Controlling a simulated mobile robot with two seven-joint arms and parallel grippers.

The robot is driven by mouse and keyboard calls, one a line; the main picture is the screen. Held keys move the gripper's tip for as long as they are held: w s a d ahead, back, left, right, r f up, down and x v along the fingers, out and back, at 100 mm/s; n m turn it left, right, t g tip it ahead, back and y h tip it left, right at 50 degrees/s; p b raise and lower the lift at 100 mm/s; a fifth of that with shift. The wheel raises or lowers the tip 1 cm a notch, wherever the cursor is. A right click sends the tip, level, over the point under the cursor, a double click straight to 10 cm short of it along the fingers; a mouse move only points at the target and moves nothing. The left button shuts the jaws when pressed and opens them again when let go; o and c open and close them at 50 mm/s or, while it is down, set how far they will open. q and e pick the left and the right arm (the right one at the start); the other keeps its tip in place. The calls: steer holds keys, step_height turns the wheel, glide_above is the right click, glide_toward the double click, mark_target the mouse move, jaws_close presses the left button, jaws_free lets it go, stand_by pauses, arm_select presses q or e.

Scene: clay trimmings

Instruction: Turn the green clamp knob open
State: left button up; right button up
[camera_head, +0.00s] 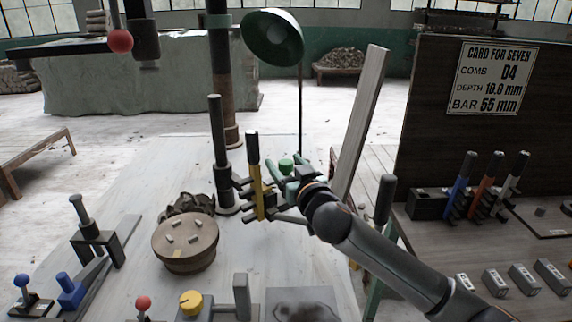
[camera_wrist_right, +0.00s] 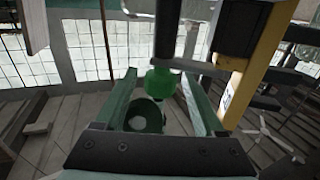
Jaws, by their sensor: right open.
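The green clamp knob (camera_head: 286,165) shows in the head view beside the yellow upright bar. It is partly hidden by my right gripper (camera_head: 284,176). In the right wrist view the green knob (camera_wrist_right: 161,83) sits between the tips of my right gripper (camera_wrist_right: 159,80), under a dark block. The two green fingers stand apart, one on each side of the knob. A gap shows on the left side; I cannot tell whether the right finger touches it. My left gripper is not in view.
A yellow bar (camera_head: 256,180) with a black top stands close left of my right gripper. A dark post (camera_head: 218,140) rises behind it. A leaning plank (camera_head: 360,125) is to the right. A round turntable (camera_head: 185,243) with small clay pieces stands at lower left.

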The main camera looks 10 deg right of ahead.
jaws_close()
stand_by(0.4)
steer(key=shift+a+f+m+h+b, duration=0.1)
steer(key=shift+a+m+h+b, duration=0.05)
steer(key=shift+m+h+b, duration=0.45)
steer(key=m+h+b, duration=0.1)
steer(key=h, duration=0.2)
steer(key=shift+m, duration=0.3)
steer(key=shift+m+h+b, duration=0.65)
steer(key=shift+m+h, duration=0.05)
steer(key=shift+h, duration=0.5)
steer(key=shift+d, duration=0.2)
